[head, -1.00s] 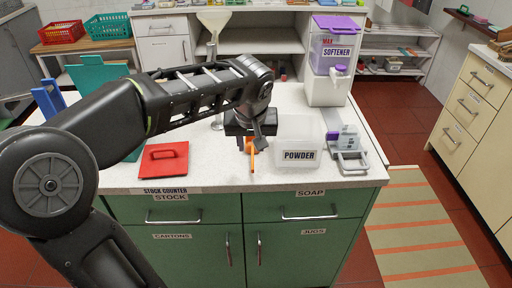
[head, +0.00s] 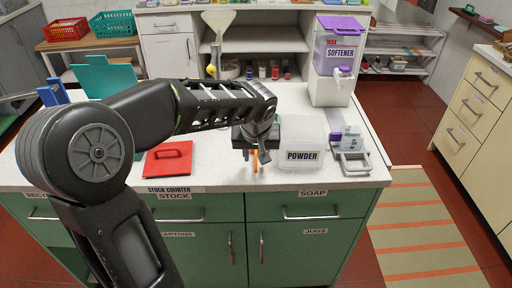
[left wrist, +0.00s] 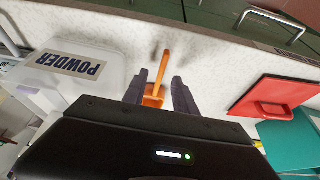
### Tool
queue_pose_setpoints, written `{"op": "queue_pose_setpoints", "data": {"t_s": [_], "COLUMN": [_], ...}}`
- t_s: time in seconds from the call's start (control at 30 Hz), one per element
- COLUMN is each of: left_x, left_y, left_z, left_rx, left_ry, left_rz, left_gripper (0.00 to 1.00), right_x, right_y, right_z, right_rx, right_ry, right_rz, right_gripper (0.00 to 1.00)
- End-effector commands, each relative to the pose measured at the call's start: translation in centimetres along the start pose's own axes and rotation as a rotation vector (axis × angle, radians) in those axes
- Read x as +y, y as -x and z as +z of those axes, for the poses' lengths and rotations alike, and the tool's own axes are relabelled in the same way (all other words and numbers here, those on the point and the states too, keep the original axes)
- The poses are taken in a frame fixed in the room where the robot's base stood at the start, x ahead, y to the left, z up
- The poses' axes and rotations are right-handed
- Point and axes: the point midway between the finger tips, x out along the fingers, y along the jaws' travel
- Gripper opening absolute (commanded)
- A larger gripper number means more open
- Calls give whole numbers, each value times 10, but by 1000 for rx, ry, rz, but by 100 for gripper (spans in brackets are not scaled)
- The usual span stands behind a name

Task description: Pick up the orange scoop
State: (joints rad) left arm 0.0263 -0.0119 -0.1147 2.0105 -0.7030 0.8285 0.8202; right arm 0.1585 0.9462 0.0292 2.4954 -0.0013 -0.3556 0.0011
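The orange scoop (head: 255,163) stands on the white speckled counter (head: 215,177) near its front edge, left of the clear POWDER container (head: 302,140). In the left wrist view the scoop's handle (left wrist: 162,68) points toward the counter edge, and its lower part sits between my fingers. My left gripper (head: 258,157) is over the scoop with a dark finger on each side. The left wrist view shows the gripper (left wrist: 159,88) open, with a gap visible at the right finger. The palm hides part of the scoop. My right gripper is not in view.
A red flat piece with a handle (head: 168,158) lies left of the gripper. A grey-handled caddy (head: 350,150) stands right of the POWDER container. The SOFTENER dispenser (head: 335,75) stands behind. The front strip of counter is clear.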

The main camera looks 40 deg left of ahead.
Motion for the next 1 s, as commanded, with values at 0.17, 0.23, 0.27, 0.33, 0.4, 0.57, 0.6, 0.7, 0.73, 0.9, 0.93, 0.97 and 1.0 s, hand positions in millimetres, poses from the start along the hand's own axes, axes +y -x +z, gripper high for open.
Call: {"op": "queue_pose_setpoints", "data": {"t_s": [0.17, 0.23, 0.27, 0.33, 0.4, 0.57, 0.6, 0.7, 0.73, 0.9, 0.93, 0.97, 1.0], "left_x": [0, 0, 0, 0, 0, 0, 0, 0, 0, 0, 0, 0, 0], "left_y": [-17, -18, -18, -17, -17, -17, -17, -17, -17, -17, -17, -17, -17], "left_z": [0, 0, 0, 0, 0, 0, 0, 0, 0, 0, 0, 0, 0], "left_rx": [1, 1, 2, 2, 2, 1, 1, 1, 1, 1, 1, 1, 1], "left_ry": [0, 0, 0, 0, 0, 1, 1, 1, 1, 1, 1, 1, 1], "left_rz": [0, 0, 0, 0, 0, 0, 0, 0, 0, 0, 0, 0, 0], "left_gripper": [34, 34, 34, 34, 34, 34, 34, 34, 34, 21, 19, 16, 13], "right_x": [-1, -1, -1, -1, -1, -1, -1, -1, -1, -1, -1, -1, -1], "right_y": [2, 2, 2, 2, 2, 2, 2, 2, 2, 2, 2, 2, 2], "right_z": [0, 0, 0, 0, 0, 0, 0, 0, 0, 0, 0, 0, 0], "right_rx": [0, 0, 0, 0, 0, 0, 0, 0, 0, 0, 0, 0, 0], "right_ry": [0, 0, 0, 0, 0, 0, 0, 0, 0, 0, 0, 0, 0], "right_rz": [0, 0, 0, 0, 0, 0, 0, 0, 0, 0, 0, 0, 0], "right_gripper": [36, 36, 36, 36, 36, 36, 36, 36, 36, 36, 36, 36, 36]}}
